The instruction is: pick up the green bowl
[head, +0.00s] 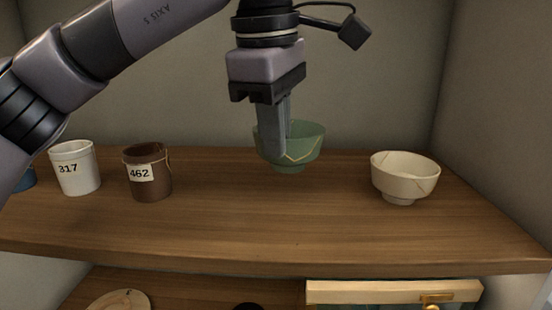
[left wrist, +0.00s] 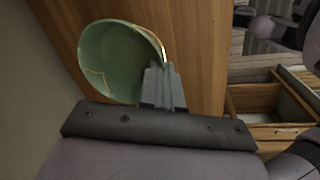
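The green bowl (head: 308,143) with gold seams is upright at the back middle of the wooden shelf. I cannot tell whether its foot touches the wood. My left gripper (head: 277,150) points down at the bowl's near left side, with a finger in front of its wall. In the left wrist view the bowl (left wrist: 112,62) shows its open inside, and the fingers (left wrist: 160,75) are close together across its rim, one over the inside and one outside. The gripper looks shut on the rim. The fingers hide part of the bowl. My right gripper is not in view.
A cream bowl (head: 404,178) stands on the shelf (head: 250,225) to the right. A brown cup (head: 149,180) marked 462 and a white cup (head: 75,172) marked 317 stand to the left, beside a partly hidden blue item (head: 26,180). The shelf's front middle is clear.

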